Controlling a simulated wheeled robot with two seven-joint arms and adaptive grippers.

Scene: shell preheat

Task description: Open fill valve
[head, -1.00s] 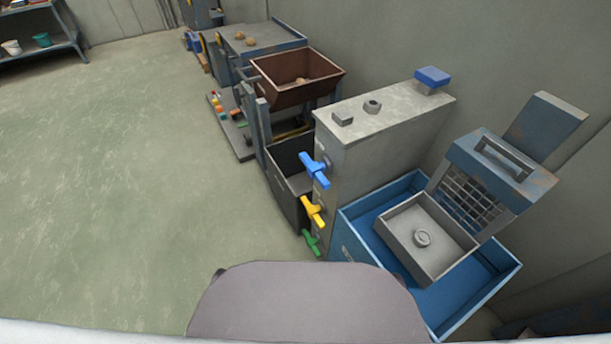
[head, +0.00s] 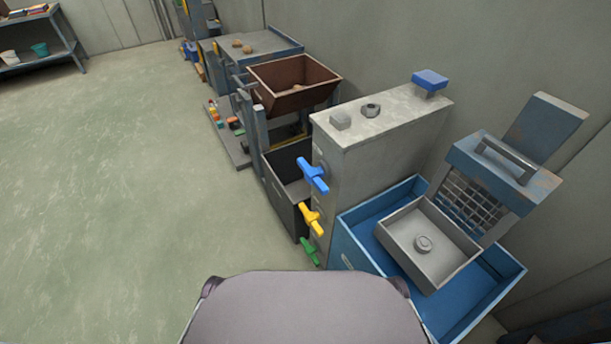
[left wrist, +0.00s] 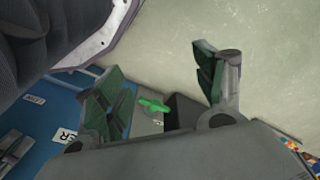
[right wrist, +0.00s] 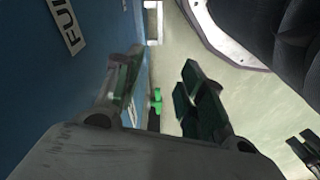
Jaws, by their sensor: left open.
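Three valve handles stick out from the side of a pale grey cabinet (head: 375,135): blue (head: 313,175) on top, yellow (head: 311,218) in the middle, green (head: 309,251) lowest. I cannot read which is the fill valve. Neither gripper shows in the head view. My left gripper (left wrist: 163,72) is open and empty in the left wrist view; a green handle (left wrist: 153,105) shows beyond and between its fingers, apart from them. My right gripper (right wrist: 161,60) is open and empty in the right wrist view; a green handle (right wrist: 156,100) shows beyond its fingers.
A blue tray (head: 358,253) holding a grey box (head: 401,238) stands right of the cabinet, near a blue grated unit (head: 500,170). A brown hopper (head: 296,90) and dark bin (head: 281,195) stand behind the valves. The floor (head: 120,200) to the left is clear.

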